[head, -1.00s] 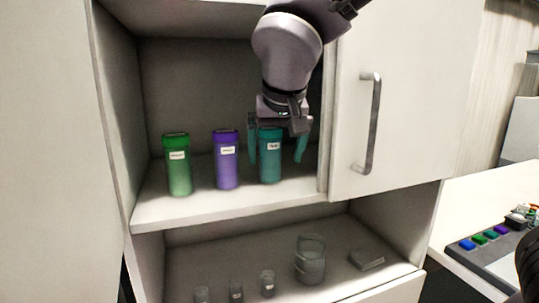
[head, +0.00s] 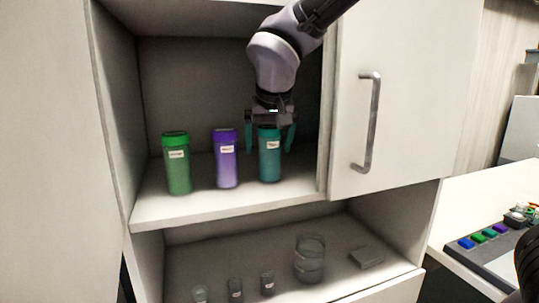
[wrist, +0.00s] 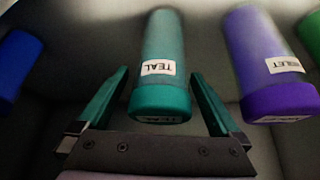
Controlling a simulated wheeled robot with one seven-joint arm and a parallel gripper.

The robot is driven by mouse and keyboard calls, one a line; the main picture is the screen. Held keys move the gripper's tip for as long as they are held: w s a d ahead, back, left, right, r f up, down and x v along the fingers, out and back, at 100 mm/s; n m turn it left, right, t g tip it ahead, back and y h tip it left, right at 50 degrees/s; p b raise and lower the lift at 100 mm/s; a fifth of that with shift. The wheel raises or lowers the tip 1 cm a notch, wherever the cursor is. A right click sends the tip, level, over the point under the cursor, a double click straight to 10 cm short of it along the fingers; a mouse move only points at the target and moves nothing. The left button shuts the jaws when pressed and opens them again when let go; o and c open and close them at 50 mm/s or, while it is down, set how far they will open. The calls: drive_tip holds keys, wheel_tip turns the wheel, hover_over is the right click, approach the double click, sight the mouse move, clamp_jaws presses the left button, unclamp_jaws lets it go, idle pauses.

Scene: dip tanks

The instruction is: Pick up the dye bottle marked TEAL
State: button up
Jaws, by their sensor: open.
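The teal bottle (head: 269,160) stands upright at the right of the cabinet's upper shelf. In the wrist view its white label reads TEAL (wrist: 163,60), and its capped top points toward my gripper. My gripper (head: 270,148) is open above and around the bottle's top, one teal finger on each side. In the wrist view the bottle's cap lies between the two fingers (wrist: 160,85), with a gap showing on each side. Nothing is held.
A violet bottle (head: 225,165) stands close on the left, and a green bottle (head: 177,168) is farther left. A blue bottle (wrist: 17,62) shows in the wrist view. A cabinet door (head: 415,90) is at the right. Glassware, including a beaker (head: 309,262), stands below.

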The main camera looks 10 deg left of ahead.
clamp_jaws()
drive_tip(key=shift+r, duration=0.1)
